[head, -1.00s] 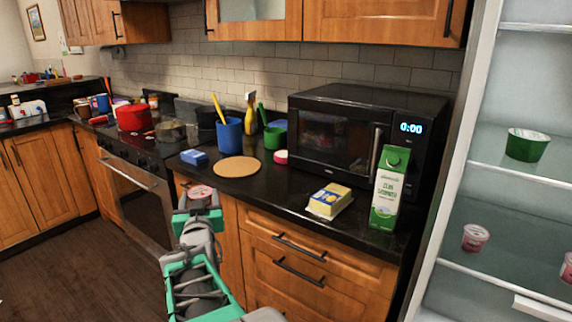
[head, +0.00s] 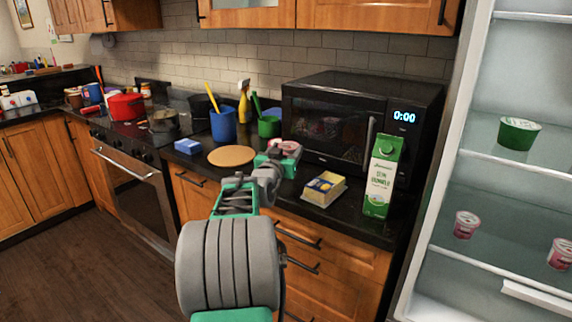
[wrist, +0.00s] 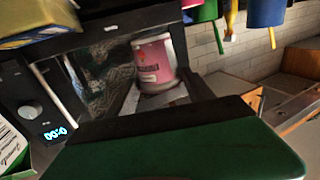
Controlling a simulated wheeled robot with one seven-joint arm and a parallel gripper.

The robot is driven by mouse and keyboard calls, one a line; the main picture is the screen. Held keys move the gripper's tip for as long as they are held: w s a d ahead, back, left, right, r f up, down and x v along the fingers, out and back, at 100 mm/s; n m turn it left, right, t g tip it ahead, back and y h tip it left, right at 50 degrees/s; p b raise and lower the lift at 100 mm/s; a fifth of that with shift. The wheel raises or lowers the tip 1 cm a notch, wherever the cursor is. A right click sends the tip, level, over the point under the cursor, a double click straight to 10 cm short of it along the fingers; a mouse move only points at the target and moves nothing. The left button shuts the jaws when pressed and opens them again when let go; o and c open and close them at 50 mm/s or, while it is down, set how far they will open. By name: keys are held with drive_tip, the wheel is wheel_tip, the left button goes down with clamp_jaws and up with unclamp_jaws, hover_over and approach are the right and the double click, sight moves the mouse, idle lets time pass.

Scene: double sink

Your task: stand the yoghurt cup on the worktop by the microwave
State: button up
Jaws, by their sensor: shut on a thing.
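The pink and white yoghurt cup (head: 290,147) is held in my gripper (head: 280,158), in front of the left part of the black microwave (head: 334,122). My gripper is shut on the cup, above the worktop (head: 260,181). In the wrist view the cup (wrist: 153,62) shows beyond my green and black finger (wrist: 190,150), which fills the lower part. That view is turned over, with the microwave's display at lower left. In the head view my fingers hide the cup's lower part, and I cannot tell its exact height above the worktop.
A butter pack (head: 324,188) and a green and white carton (head: 381,177) stand in front of the microwave. A round cork mat (head: 231,156), a blue cup (head: 223,125) and a green cup (head: 268,126) are to the left. The open fridge (head: 465,150) is at right.

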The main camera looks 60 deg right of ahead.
drive_tip(key=d+f, duration=0.1)
drive_tip(key=f, duration=0.1)
drive_tip(key=w+d+f, duration=0.1)
drive_tip(key=f, duration=0.3)
drive_tip(key=shift+w+d+f, duration=0.15)
drive_tip(key=shift+w+d, duration=0.15)
drive_tip(key=shift+d, duration=0.1)
drive_tip(key=shift+f+b, duration=0.35)
drive_tip(key=shift+f, duration=0.15)
drive_tip(key=o, duration=1.5)
drive_tip(key=shift+r, duration=0.1)
